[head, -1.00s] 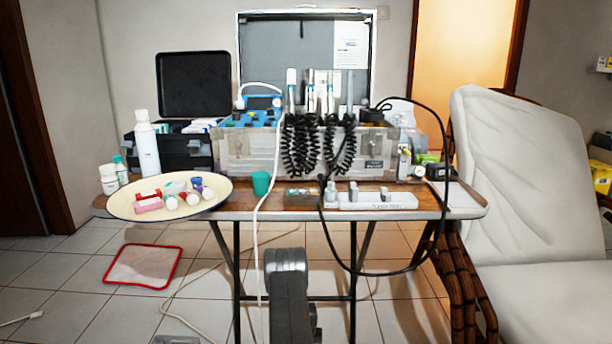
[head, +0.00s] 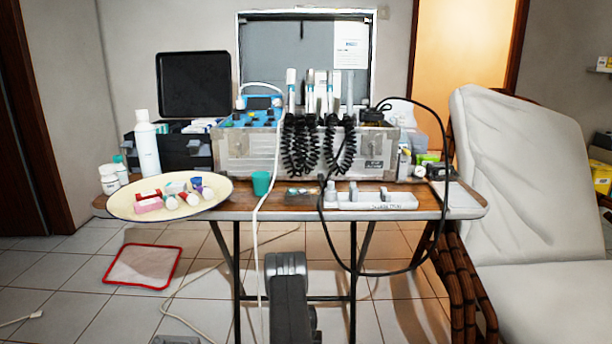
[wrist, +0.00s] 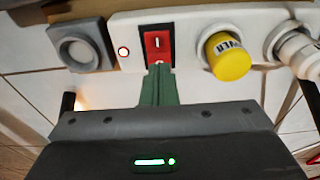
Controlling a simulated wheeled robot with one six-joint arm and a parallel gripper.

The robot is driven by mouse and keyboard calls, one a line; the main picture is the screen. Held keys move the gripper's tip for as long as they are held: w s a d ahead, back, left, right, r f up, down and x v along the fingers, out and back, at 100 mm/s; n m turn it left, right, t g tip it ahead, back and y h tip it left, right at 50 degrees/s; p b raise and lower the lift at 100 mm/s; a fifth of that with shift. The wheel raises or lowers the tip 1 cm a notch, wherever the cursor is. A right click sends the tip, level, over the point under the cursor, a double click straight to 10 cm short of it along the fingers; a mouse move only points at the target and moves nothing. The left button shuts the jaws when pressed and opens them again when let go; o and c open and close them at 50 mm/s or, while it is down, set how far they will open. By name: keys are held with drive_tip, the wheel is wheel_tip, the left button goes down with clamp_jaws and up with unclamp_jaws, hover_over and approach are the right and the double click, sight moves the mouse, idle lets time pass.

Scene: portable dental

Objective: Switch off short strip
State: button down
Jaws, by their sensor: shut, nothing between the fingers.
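In the wrist view a white power strip (wrist: 190,20) runs across the top. It carries a red rocker switch (wrist: 157,45) with a white mark, and a small lit round indicator (wrist: 124,52) left of it. A yellow plug (wrist: 228,58) sits in the strip right of the switch. My gripper (wrist: 159,72) has its green fingers together, with the tips at the lower edge of the switch; I cannot tell whether they press on it. In the head view the gripper is hidden; only my dark arm shows below the table.
A white plug (wrist: 294,45) sits at the right of the strip, and a grey round-faced block (wrist: 80,46) at its left. In the head view, a white strip (head: 375,200) lies on the table's front edge beside a black cable.

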drive_tip(key=shift+f, duration=0.3)
drive_tip(key=shift+r, duration=0.1)
drive_tip(key=shift+r+p, duration=1.25)
drive_tip(key=shift+r, duration=2.2)
wheel_tip(320, 180, down, 7)
drive_tip(key=b, duration=0.2)
drive_tip(key=shift+b, duration=0.3)
